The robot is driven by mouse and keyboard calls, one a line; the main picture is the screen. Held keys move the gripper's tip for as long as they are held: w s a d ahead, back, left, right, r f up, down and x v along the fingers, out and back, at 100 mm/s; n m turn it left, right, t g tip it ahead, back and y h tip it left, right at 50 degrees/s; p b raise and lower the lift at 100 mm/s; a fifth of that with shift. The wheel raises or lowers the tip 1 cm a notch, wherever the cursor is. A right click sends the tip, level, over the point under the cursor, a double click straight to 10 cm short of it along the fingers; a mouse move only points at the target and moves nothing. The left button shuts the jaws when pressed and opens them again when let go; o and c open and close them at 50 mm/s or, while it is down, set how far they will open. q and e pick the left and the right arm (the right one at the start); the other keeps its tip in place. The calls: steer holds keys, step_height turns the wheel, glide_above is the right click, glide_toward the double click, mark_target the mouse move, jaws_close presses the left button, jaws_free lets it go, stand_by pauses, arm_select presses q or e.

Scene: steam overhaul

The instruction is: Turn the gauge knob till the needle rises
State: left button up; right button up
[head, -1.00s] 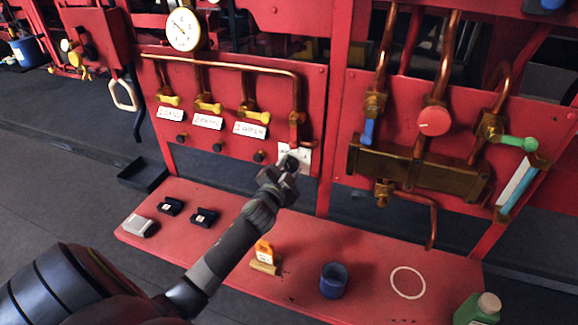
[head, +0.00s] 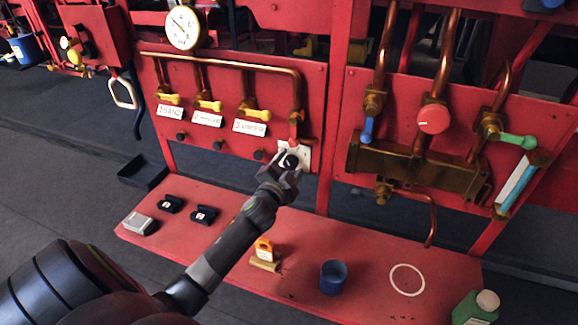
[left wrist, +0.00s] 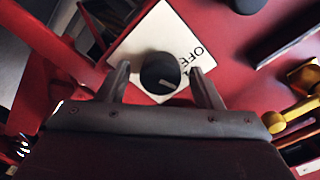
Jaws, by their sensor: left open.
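A round black knob (left wrist: 160,72) with a pale pointer mark sits on a white plate (left wrist: 178,30) lettered OFF. The same plate (head: 304,156) shows on the red panel in the head view. My left gripper (head: 288,167) is at the knob, its jaws open. In the left wrist view, the left gripper's (left wrist: 160,68) two fingertips stand on either side of the knob. I cannot tell whether they touch it. A round white gauge (head: 183,27) with a dark needle is at the upper left of the panel; its reading is too small to make out. My right gripper is out of view.
Yellow-handled valves (head: 209,105) with labels and a copper pipe (head: 225,64) are left of the knob. A red round handle (head: 433,119) and brass manifold (head: 415,168) are right. The red bench (head: 335,245) below carries a blue cup (head: 333,279) and small items.

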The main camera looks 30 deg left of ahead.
arm_select(q)
steer(key=b+v, duration=0.4)
steer(key=v, duration=1.3)
steer(key=shift+s, duration=0.2)
